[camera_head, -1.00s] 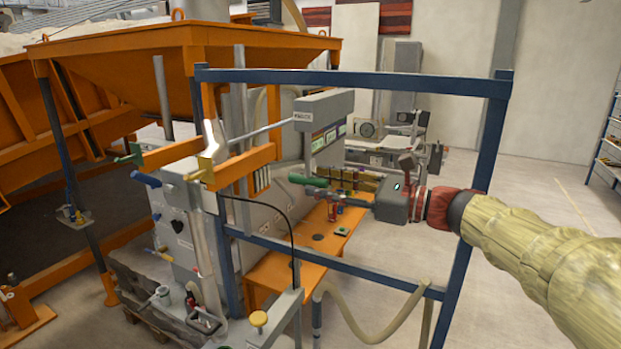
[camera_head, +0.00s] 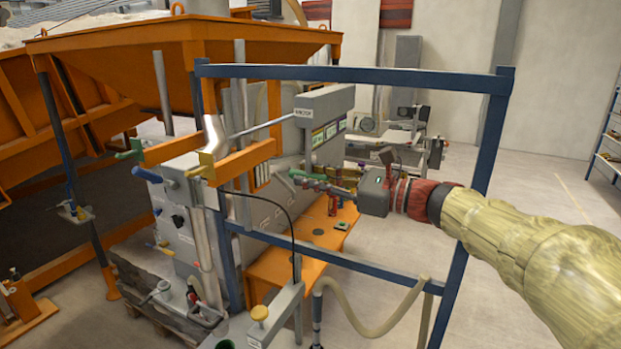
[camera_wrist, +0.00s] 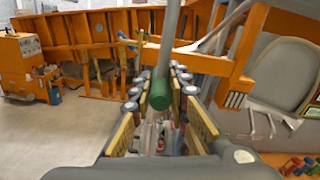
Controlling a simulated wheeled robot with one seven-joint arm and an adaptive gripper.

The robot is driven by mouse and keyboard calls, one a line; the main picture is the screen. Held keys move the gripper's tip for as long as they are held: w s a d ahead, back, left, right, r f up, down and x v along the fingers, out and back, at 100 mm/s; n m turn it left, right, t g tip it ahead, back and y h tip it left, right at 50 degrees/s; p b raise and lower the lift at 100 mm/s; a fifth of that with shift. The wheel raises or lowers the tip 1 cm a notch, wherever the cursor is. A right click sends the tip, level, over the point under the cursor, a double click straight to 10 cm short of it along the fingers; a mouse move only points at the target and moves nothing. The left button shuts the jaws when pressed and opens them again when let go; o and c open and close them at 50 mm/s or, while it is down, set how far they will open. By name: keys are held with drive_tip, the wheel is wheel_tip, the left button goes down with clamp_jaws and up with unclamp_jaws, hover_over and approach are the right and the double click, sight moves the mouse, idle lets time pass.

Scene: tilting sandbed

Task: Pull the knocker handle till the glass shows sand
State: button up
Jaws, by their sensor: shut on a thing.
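The green handle (camera_wrist: 161,94) sits at the end of a grey rod (camera_wrist: 169,35) in the wrist view, between the finger pads. My gripper (camera_wrist: 160,103) is shut on it. In the head view my gripper (camera_head: 308,181) reaches left through the blue frame, its fingers covering most of the green handle. A grey box with a small label (camera_head: 322,104) hangs above it, its lettering too small to read surely. A pale tube (camera_head: 214,136) stands at the orange bracket below the hopper. I cannot tell which part is the glass, nor see sand in one.
The blue frame (camera_head: 355,73) surrounds my arm, with its right post (camera_head: 489,150) close to my forearm. An orange bench (camera_head: 285,262) lies below. The large orange hopper (camera_head: 120,62) fills the upper left. Open floor lies to the right.

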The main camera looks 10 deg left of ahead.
clamp_jaws()
drive_tip(key=shift+f, duration=0.1)
idle(0.3)
drive_tip(key=shift+f+b, duration=1.5)
drive_tip(key=shift+f, duration=1.05)
drive_tip(key=shift+o, duration=2.3)
unclamp_jaws()
drive_tip(key=shift+s, duration=0.15)
drive_tip(key=shift+o, duration=0.8)
drive_tip(key=shift+w+d+f, duration=0.1)
drive_tip(key=shift+w, duration=0.2)
drive_tip(key=v, duration=1.2)
drive_tip(key=shift+s, duration=0.15)
